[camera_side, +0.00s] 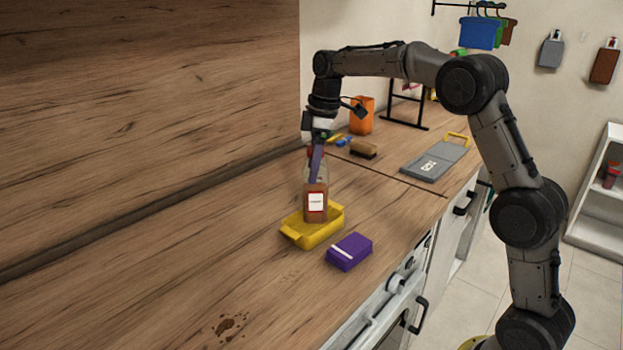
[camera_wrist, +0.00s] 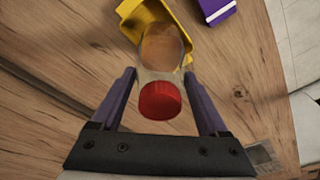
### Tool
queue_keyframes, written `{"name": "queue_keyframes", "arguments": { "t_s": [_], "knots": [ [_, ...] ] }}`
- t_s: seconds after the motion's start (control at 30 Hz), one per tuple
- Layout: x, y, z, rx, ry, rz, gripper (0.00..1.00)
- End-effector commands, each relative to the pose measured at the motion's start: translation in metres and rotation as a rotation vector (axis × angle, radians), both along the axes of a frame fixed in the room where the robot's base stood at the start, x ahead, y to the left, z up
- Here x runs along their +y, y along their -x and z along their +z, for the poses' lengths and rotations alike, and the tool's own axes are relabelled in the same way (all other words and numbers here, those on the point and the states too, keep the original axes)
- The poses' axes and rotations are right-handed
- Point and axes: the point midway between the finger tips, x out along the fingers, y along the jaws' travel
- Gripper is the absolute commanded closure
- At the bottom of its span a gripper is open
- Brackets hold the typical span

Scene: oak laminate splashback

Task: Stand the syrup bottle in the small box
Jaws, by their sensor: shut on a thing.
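The syrup bottle (camera_side: 316,204) is clear with amber-brown contents, a white label and a red cap. It looks upright at the yellow box (camera_side: 297,237), its lower end at or inside the box's rim; I cannot tell whether it touches the bottom. My gripper (camera_side: 316,167) is shut on the upper part of the bottle from above. In the wrist view the bottle (camera_wrist: 161,57) and its red cap lie between the two purple fingers of my gripper (camera_wrist: 160,80), with the yellow box (camera_wrist: 133,10) beyond, partly hidden by the bottle.
A purple box (camera_side: 349,252) with a white stripe lies just right of the yellow box. A brush (camera_side: 363,150), an orange container (camera_side: 362,115) and a grey board (camera_side: 436,161) are further back. A brown stain (camera_side: 229,325) marks the front counter, which is otherwise clear.

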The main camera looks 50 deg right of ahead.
Motion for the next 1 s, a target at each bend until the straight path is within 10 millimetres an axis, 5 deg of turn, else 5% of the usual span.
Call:
{"name": "queue_keyframes", "arguments": {
  "t_s": [0.3, 0.77, 0.8, 0.9, 1.0],
  "knots": [
    [-0.001, -0.007, -0.035, -0.002, 0.0, 0.001, 1.0],
    [-0.001, -0.008, -0.041, -0.003, 0.0, 0.001, 1.0],
    [-0.001, -0.007, -0.042, 0.001, 0.0, 0.0, 0.16],
    [-0.001, -0.007, -0.042, 0.001, 0.0, 0.0, 0.0],
    [-0.001, -0.007, -0.042, 0.001, 0.0, 0.0, 0.0]
  ]
}}
